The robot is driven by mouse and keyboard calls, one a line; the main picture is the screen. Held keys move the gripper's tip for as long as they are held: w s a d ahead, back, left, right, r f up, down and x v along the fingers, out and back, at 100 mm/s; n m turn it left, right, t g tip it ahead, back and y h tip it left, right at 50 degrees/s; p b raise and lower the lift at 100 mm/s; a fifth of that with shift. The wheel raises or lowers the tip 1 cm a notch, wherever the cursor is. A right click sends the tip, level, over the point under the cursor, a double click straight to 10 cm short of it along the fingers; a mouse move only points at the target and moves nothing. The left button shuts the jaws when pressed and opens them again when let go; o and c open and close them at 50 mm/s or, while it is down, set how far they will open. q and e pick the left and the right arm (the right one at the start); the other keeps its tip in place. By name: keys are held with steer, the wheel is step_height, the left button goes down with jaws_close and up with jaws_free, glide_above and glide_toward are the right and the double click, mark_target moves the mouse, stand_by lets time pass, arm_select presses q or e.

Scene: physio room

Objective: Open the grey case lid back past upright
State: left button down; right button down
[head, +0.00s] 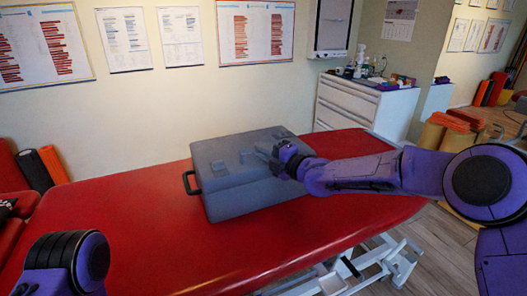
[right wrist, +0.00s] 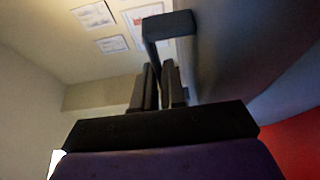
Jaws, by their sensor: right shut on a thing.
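The grey case (head: 225,151) lies on the red treatment table. Its lid looks down, or nearly so; I cannot tell whether there is a small gap. My right gripper (head: 268,153) is at the right part of the case, partly hidden by my own wrist. In the right wrist view, my right gripper (right wrist: 158,85) is shut on a dark bracket-like handle (right wrist: 168,24) beside the grey case surface (right wrist: 235,45). Of my left arm only a link shows at the lower left; its gripper is out of view.
The red table (head: 140,235) has free room left of the case and in front of it. A white drawer cabinet (head: 350,105) with small items stands behind at the right. Posters (head: 256,32) hang on the back wall. Orange and black rolls (head: 50,165) stand at the far left.

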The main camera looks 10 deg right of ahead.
stand_by(0.8)
steer(key=r+p, duration=0.2)
steer(key=p, duration=0.2)
steer(key=w+r+g+h+p, duration=0.1)
steer(key=r+p, duration=0.1)
steer(key=p, duration=0.3)
steer(key=w+r+g+p, duration=0.1)
steer(key=r+p, duration=0.1)
steer(key=p, duration=0.2)
steer(key=shift+w+a+r+m+p, duration=0.1)
steer(key=shift+a+r+m+p, duration=0.25)
steer(key=shift+a+r+m, duration=0.05)
steer(key=w+a+r+m+g+h+p, duration=0.1)
steer(key=w+r+p, duration=0.3)
steer(key=p, duration=0.7)
steer(key=shift+w+a+r+g+h, duration=0.15)
steer(key=shift+w+a+g+h, duration=0.35)
steer(key=shift+w+g, duration=0.35)
steer(key=shift+w, duration=0.15)
steer(key=c, duration=1.3)
jaws_free()
steer(key=shift+d, duration=0.1)
